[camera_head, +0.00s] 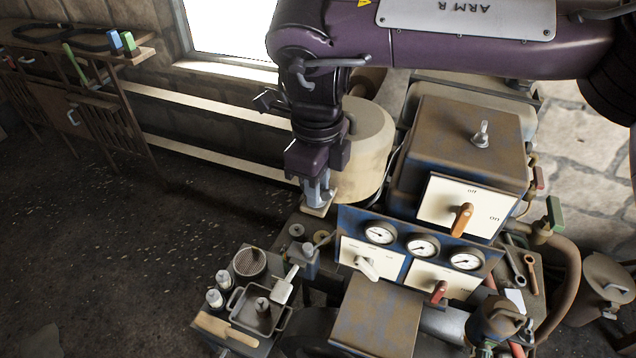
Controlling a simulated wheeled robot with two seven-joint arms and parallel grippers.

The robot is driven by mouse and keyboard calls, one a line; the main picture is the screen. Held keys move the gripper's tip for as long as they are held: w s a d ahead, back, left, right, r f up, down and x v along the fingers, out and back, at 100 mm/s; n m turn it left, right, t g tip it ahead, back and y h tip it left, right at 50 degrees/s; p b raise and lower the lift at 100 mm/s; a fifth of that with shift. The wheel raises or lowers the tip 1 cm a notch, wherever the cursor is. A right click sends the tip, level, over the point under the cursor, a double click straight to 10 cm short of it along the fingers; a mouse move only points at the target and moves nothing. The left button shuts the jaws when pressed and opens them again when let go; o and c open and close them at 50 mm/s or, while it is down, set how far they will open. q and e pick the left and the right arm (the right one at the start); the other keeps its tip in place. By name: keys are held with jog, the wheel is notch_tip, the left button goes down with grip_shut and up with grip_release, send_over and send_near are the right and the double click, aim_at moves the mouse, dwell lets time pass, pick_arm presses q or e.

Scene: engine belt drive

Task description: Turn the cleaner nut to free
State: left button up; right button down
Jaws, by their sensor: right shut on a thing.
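My right gripper (318,202) points down beside the cream drum (372,130), at the left of the machine. Its fingers are shut just above a small pale block (316,212). What they hold, apparently the cleaner nut, is hidden between the fingers, and I cannot tell how far it is turned. My left gripper is not in view.
The brown metal box (440,150) with an on/off switch panel stands right of the drum. A blue gauge panel (400,240) is below it. A bench with a metal tray (262,310) and bottles is at the lower left. The dark floor (120,240) at left is clear.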

jog(key=shift+s+f+n, duration=0.1)
jog(key=shift+f+n, duration=0.1)
jog(key=shift+n, duration=0.3)
jog(key=c, duration=1.3)
grip_release()
jog(key=shift+a, duration=0.1)
jog(key=shift+o, duration=0.2)
jog(key=shift+r, duration=0.1)
